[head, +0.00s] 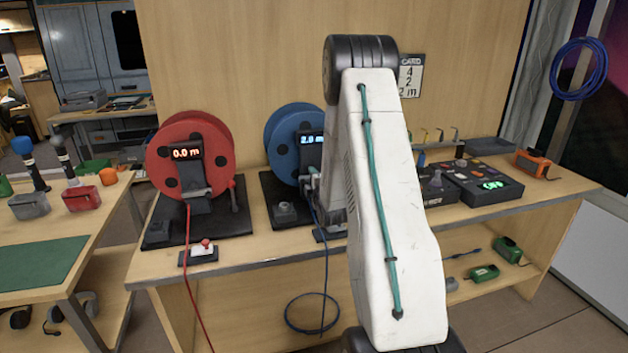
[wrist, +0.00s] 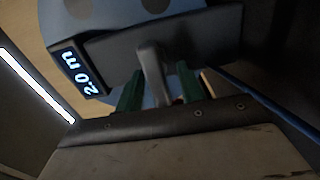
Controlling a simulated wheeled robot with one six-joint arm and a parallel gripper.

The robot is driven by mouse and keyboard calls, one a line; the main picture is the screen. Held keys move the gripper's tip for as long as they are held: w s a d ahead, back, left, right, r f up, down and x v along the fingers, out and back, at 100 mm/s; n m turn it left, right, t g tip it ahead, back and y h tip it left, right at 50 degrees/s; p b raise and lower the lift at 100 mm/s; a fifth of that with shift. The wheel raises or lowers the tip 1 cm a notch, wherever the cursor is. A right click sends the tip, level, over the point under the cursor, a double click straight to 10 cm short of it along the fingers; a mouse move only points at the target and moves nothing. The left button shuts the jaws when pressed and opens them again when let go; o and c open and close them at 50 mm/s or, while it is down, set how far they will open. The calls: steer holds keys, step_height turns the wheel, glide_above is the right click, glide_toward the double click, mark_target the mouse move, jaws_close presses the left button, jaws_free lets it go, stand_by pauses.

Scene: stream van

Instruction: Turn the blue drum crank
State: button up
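The blue drum (head: 281,140) stands upright on a dark base on the bench, partly behind my arm in the head view. Its display (head: 312,139) reads 2.0 m, as does the display in the wrist view (wrist: 81,75). The grey drum crank (wrist: 151,70) shows in the wrist view in front of the drum's dark bracket. My gripper (wrist: 160,70) has its two green fingers apart, one on each side of the crank. A gap shows between the crank and the right finger. Contact at the left finger is unclear. In the head view my arm hides most of the gripper.
A red drum (head: 188,150) reading 0.0 m stands to the left, with a red-button box (head: 204,251) in front. A blue cable (head: 325,245) hangs to a coil below the bench. A card (head: 411,76) and a dark control box (head: 483,184) are to the right.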

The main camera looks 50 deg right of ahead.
steer(key=v, duration=0.7)
steer(key=shift+s, duration=0.45)
steer(key=shift+w+a, duration=0.1)
steer(key=shift+a, duration=0.05)
